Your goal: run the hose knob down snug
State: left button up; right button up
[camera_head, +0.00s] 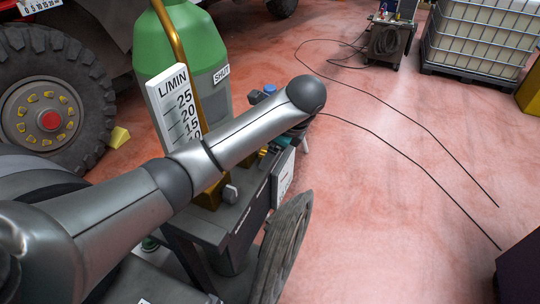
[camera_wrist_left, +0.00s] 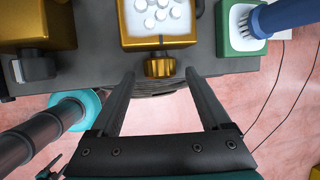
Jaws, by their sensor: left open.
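In the left wrist view, a ribbed gold knob (camera_wrist_left: 160,67) sticks out from the front of a gold box holding white round pieces (camera_wrist_left: 158,14). I cannot tell for sure that it is the hose knob. My left gripper (camera_wrist_left: 160,74) is open, its two dark fingers apart on either side of the knob, with gaps on both sides. Nothing is held. My right gripper is not in view.
A gold block with a grey knob (camera_wrist_left: 37,68) sits to the left. A green tray (camera_wrist_left: 232,42) with a blue-handled brush (camera_wrist_left: 285,17) is at right. A green cylinder (camera_head: 190,60) and L/MIN gauge (camera_head: 177,105) stand behind my arm.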

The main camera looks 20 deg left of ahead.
pick_arm(q)
jog(key=shift+w+a+f, duration=0.1)
jog(key=shift+a+f, duration=0.1)
jog(key=shift+f, duration=0.3)
grip_shut()
dwell(0.4)
